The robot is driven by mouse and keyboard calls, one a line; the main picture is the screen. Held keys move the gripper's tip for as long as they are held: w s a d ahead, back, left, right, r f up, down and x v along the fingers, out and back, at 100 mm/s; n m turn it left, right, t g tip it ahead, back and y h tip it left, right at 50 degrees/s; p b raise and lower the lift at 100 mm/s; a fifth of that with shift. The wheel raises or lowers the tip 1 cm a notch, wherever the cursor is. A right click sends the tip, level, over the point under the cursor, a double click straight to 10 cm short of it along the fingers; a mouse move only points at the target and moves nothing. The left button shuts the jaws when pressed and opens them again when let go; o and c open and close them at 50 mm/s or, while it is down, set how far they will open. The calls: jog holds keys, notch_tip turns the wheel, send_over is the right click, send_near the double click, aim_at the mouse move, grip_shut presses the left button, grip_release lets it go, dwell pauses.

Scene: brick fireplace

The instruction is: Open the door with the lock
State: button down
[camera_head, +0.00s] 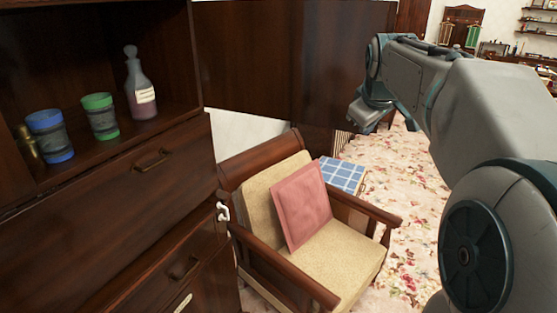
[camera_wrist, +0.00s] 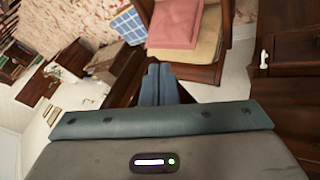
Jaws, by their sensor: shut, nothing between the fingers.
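A dark wooden cabinet (camera_head: 90,235) fills the left of the head view. A small white fitting (camera_head: 222,211), perhaps the lock, sticks out at its right edge, beside the armchair. It also seems to show as a white piece on dark wood at the right of the wrist view (camera_wrist: 265,58). A lower front panel (camera_head: 205,290), perhaps the door, is cut off by the bottom edge. My gripper (camera_head: 368,112) is raised beyond the armchair, well apart from the cabinet. In the wrist view its fingers (camera_wrist: 158,82) are together and empty.
An armchair (camera_head: 335,262) with a pink cushion (camera_head: 300,205) stands right of the cabinet, close to the white fitting. Blue and green cups and a bottle (camera_head: 141,85) stand on the shelf. Floral carpet (camera_head: 405,190) lies open behind the chair.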

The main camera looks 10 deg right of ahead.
jog(key=s+f+b+v, duration=0.1)
jog(key=s+b+v, duration=0.1)
jog(key=v, duration=1)
jog(key=shift+s+d+f, duration=0.2)
jog(key=shift+d+f, duration=0.1)
jog(key=shift+d, duration=0.05)
jog(key=s+a+f+m+g, duration=0.1)
jog(key=s+a+f, duration=0.3)
jog(key=f, duration=0.6)
jog(key=s+a+f+m+g+y, duration=0.1)
jog(key=s+a+f, duration=0.3)
jog(key=f, duration=0.6)
jog(key=s+a+f+m+g+y, duration=0.1)
jog(key=s+a+f+m, duration=0.2)
jog(key=s+f, duration=0.4)
notch_tip(320, 180, down, 3)
jog(key=shift+s+a, duration=0.4)
jog(key=shift+a, duration=0.25)
